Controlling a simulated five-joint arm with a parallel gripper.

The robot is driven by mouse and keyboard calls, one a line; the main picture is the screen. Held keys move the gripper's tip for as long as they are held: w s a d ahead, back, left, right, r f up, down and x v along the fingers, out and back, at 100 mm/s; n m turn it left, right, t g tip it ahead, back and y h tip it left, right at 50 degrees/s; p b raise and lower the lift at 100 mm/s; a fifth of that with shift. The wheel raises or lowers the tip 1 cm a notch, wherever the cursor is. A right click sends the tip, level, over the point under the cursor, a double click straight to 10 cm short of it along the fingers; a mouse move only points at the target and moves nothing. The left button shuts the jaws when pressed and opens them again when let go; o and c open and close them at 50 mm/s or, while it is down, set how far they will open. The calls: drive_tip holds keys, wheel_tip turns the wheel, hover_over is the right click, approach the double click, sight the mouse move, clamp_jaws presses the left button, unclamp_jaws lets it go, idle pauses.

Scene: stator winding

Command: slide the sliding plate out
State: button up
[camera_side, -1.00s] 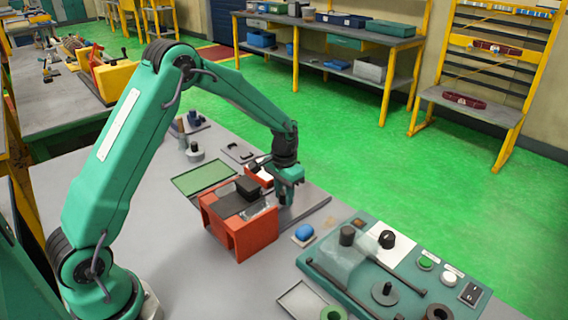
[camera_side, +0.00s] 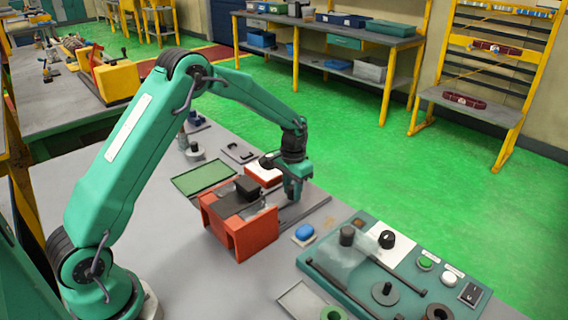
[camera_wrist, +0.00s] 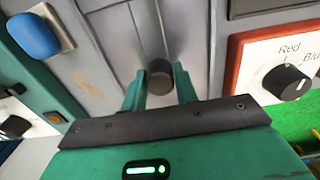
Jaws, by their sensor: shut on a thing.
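My gripper (camera_side: 292,200) points down just right of the orange-red block (camera_side: 240,232) in the side view. In the wrist view, my gripper (camera_wrist: 160,88) has its two green fingers on either side of a dark round knob (camera_wrist: 159,72) and is shut on it. The knob appears to stand on the sliding plate, a narrow light grey strip (camera_wrist: 148,22) between raised edges. My fingers hide the knob in the side view. How far the plate is out of the block cannot be told.
A blue rounded piece (camera_side: 304,232) lies right of my gripper. A box with a red-blue dial (camera_wrist: 271,78) stands close beside my fingers. A green control panel (camera_side: 372,282) fills the front right. A green tray (camera_side: 203,179) lies behind the block.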

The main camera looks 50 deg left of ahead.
sight(308, 189)
drive_tip(key=shift+w+r, duration=0.1)
drive_tip(key=shift+w, duration=3.4)
drive_tip(key=o, duration=0.7)
drive_tip(key=shift+s, duration=0.1)
wheel_tip(308, 189, up, 6)
drive_tip(key=shift+f, duration=0.1)
